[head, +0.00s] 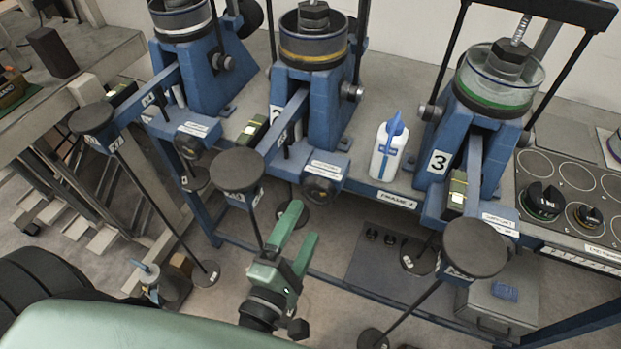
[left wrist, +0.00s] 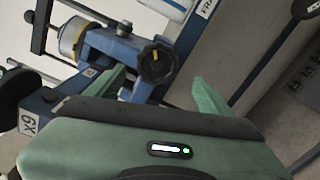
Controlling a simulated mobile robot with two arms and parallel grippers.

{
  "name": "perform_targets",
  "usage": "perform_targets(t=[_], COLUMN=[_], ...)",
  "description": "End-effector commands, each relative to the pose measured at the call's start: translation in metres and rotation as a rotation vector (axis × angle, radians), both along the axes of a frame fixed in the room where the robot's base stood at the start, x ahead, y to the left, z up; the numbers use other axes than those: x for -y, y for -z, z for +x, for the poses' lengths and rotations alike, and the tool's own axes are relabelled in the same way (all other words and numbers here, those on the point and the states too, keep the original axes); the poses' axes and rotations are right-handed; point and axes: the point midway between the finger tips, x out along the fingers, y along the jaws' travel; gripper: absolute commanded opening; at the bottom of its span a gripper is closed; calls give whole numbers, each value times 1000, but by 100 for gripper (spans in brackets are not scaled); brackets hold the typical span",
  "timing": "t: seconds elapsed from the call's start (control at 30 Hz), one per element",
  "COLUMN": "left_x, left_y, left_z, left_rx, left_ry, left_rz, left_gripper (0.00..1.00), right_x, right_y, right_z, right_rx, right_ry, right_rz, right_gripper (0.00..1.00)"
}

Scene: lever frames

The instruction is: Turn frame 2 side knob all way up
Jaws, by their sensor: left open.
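Frame 2 (head: 313,110) is the middle blue lever frame, with a yellow-banded cylinder on top. A round black knob (head: 321,190) sits low on its front block. A smaller dark knob (head: 352,92) is on its upper right side. In the left wrist view a black knob with a yellow mark (left wrist: 157,62) faces me, between and beyond the fingers. My left gripper (head: 298,232) is green, open and empty, below and in front of the black knob; it also shows in the left wrist view (left wrist: 162,92). The fingers appear apart from the knob. My right gripper is not seen.
Frame 3 (head: 440,160) stands to the right and another blue frame (head: 190,75) to the left. A white bottle with a blue top (head: 388,150) stands between frames 2 and 3. Round black lever pads (head: 237,170) stick out in front. Floor below the gripper looks open.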

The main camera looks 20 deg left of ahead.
Motion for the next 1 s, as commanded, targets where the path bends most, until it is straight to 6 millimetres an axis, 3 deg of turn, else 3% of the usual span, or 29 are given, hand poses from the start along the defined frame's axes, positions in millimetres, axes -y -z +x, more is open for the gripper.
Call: perform_targets(t=[0.13,0.33,0.47,0.7,0.8,1.0], left_x=[3,3,4,5,5,5], left_y=[-2,-4,-3,-2,-2,0], left_z=[1,26,46,83,98,93], left_rx=[-3,0,0,1,0,-4], left_ry=[7,5,5,6,5,5], left_rz=[-16,-15,-13,-13,-13,-13], left_gripper=[82,82,82,82,82,26], right_x=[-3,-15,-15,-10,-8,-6], right_y=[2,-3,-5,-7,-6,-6], right_z=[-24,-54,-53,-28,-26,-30], right_rx=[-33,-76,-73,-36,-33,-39], right_ry=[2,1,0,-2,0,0], right_rz=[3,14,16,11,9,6], right_gripper=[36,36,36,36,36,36])
